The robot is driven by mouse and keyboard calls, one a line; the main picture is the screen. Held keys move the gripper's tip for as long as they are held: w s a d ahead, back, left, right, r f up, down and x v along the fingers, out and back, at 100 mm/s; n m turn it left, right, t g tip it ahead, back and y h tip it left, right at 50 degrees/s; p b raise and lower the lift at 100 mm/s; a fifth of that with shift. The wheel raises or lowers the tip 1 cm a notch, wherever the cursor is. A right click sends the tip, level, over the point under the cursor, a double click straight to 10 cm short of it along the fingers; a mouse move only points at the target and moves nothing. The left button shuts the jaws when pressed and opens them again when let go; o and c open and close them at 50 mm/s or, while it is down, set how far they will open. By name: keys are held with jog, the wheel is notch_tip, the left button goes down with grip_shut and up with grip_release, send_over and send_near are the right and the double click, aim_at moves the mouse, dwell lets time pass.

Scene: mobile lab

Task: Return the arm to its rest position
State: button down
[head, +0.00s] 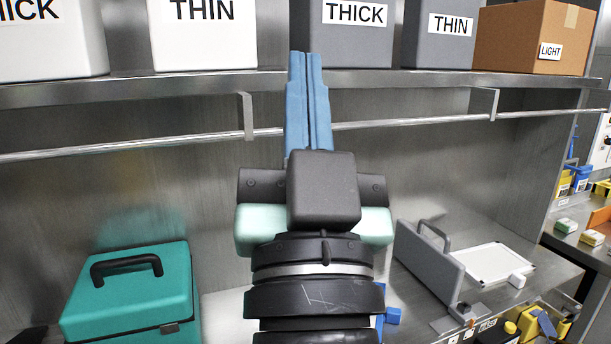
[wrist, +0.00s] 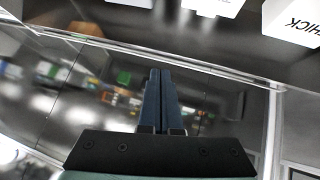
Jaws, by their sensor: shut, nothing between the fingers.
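My arm rises in the middle of the head view, and my gripper (head: 306,60) points up and forward. Its two long blue fingers lie side by side, shut with nothing held between them. The fingertips overlap the front edge of the upper shelf in the picture; how far they stand from it I cannot tell. In the wrist view the shut fingers of my gripper (wrist: 160,75) show in the centre, in front of a shiny reflecting surface. The arm hides part of the counter behind it.
The steel shelf (head: 175,88) bears white and grey boxes and a cardboard box (head: 532,37) marked LIGHT. A rail (head: 400,122) runs below it. A teal case (head: 133,295) stands at lower left. A grey upright panel (head: 427,262) and white tray (head: 498,262) are at right.

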jog(key=s+r+p, duration=0.2)
jog(key=r+p, duration=0.6)
jog(key=r, duration=0.2)
jog(key=s+r+n+t+h+p, duration=0.1)
jog(key=s+r+p, duration=0.1)
jog(key=r+p, duration=0.5)
notch_tip(320, 180, up, 3)
jog(key=shift+s+r+p, duration=0.15)
jog(key=shift+s+p, duration=0.2)
jog(key=shift+s, duration=0.05)
